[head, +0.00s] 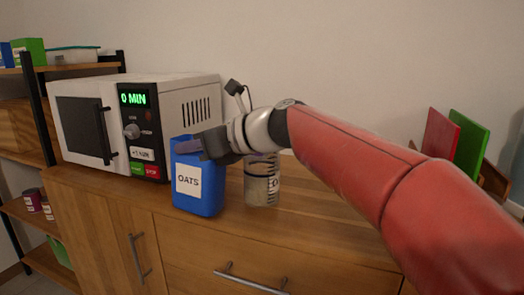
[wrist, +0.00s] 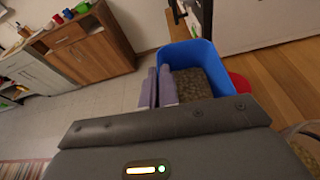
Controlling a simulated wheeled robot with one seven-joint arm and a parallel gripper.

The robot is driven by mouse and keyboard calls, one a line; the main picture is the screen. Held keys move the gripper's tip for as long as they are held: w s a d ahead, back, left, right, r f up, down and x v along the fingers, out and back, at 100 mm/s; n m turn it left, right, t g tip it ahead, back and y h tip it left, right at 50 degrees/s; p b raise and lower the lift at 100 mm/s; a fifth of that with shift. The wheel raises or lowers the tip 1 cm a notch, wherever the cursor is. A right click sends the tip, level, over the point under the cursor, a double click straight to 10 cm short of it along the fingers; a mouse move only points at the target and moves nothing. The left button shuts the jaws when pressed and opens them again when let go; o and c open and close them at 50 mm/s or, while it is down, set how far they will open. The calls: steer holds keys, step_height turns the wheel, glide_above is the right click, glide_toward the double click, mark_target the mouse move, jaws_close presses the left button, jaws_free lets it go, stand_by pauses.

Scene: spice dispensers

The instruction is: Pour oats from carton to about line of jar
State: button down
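The blue oats carton (head: 199,187), with a white OATS label, is upright near the counter's front edge. The wrist view looks into the open carton (wrist: 203,50), with brownish oats inside. My gripper (head: 188,146) is at its top rim. In the wrist view the two lavender fingers (wrist: 159,82) are close together at the carton's left wall, one inside and one outside, seemingly pinching it. The clear jar (head: 262,188) stands just right of the carton, its top partly hidden by my wrist. Pale contents seem to show in it; their level against the line is unclear.
A white microwave (head: 185,100) stands behind and left of the carton on the wooden counter (head: 105,190). Red and green boards (head: 468,145) stand at the right. A shelf (head: 75,68) is at the far left. A red thing (wrist: 241,83) shows beside the carton in the wrist view.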

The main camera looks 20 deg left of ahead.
steer(key=shift+w+d+r+m+g+y, duration=0.2)
steer(key=shift+w+d+r+m+y, duration=0.5)
steer(key=shift+w, duration=0.25)
steer(key=shift+w+d+r+m+g+y, duration=0.2)
steer(key=shift+w+d+r+m+y, duration=0.3)
steer(key=shift+w+d+r+m, duration=0.4)
steer(key=shift+w+d+r+m+g+y, duration=0.2)
steer(key=shift+w+d+r+m+y, duration=0.35)
steer(key=shift+w, duration=0.5)
steer(key=shift+w+d+r+m+y, duration=0.15)
steer(key=shift+w+r+m+y, duration=0.15)
steer(key=shift+r+m+y, duration=0.25)
steer(key=shift+w+d+r+m+y, duration=0.2)
steer(key=shift+w+r+m, duration=0.1)
steer(key=shift+m, duration=0.3)
steer(key=shift+w+d+r+m+t+y, duration=0.1)
steer(key=shift+w+r+m+t+y, duration=0.15)
steer(key=shift+m+t, duration=0.2)
steer(key=shift+w+d+f+m+y+b, duration=0.3)
steer(key=shift+w+f+m+y+b, duration=0.15)
steer(key=shift+m+b, duration=0.45)
